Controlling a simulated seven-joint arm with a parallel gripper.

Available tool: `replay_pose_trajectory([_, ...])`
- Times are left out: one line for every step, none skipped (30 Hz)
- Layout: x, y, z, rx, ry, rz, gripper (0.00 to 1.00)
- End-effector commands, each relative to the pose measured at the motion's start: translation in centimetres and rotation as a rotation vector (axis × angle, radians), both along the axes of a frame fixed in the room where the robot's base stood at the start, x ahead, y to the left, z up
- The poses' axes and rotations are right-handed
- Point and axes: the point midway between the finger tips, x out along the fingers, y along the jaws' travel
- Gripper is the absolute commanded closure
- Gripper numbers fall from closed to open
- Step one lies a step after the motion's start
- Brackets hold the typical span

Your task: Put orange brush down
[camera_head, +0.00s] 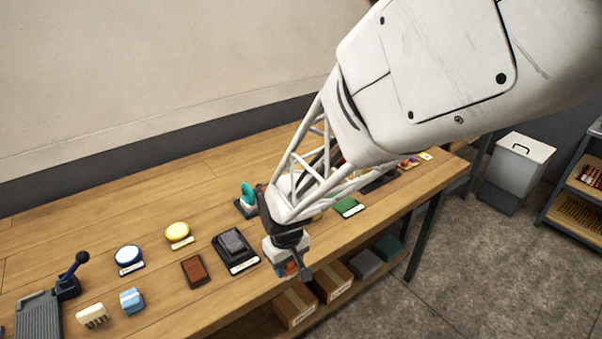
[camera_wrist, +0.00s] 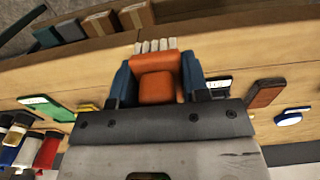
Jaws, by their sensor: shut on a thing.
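The orange brush (camera_wrist: 157,87) is between the blue fingers of my gripper (camera_wrist: 157,76) in the wrist view. It has an orange block body, and pale bristles show at its far end. In the head view only a small orange part (camera_head: 290,268) shows at my gripper (camera_head: 287,262), near the front edge of the wooden table (camera_head: 160,291). My gripper is shut on the brush. Most of the brush is hidden in the head view, and I cannot tell whether it touches the table.
Left of my gripper are a black tray (camera_head: 243,265), a brown brush (camera_head: 196,272), a yellow round item (camera_head: 177,231) and a blue-rimmed one (camera_head: 128,254). A teal item (camera_head: 248,194) is behind; a green one (camera_head: 347,206) lies right. Cardboard boxes (camera_head: 295,306) sit below.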

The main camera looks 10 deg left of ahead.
Motion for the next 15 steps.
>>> replay_pose_trajectory([0.0,0.0,0.0,0.0,0.0,0.0,0.8])
replay_pose_trajectory([0.1,0.1,0.0,0.0,0.0,0.0,0.8])
replay_pose_trajectory([0.2,0.1,0.0,0.0,0.0,0.0,0.8])
replay_pose_trajectory([0.3,0.2,0.0,0.0,0.0,0.0,0.8])
replay_pose_trajectory([0.4,0.3,0.0,0.0,0.0,0.0,0.8])
replay_pose_trajectory([0.6,0.4,-0.1,0.0,0.0,0.0,0.8])
replay_pose_trajectory([0.8,0.5,-0.1,0.0,0.0,0.0,0.8])
replay_pose_trajectory([1.0,0.7,-0.1,-0.001,0.001,0.0,0.8])
replay_pose_trajectory([1.3,0.9,-0.2,-0.001,0.001,0.0,0.8])
replay_pose_trajectory([1.6,1.0,-0.2,-0.001,0.001,0.0,0.8])
replay_pose_trajectory([1.9,1.2,-0.2,-0.001,0.001,0.0,0.8])
replay_pose_trajectory([2.3,1.5,-0.3,-0.001,0.001,0.0,0.8])
replay_pose_trajectory([2.7,1.7,-0.3,-0.001,0.001,0.0,0.8])
replay_pose_trajectory([3.0,2.0,-0.4,-0.001,0.001,0.0,0.8])
replay_pose_trajectory([3.5,2.3,-0.4,-0.001,0.001,0.0,0.8])
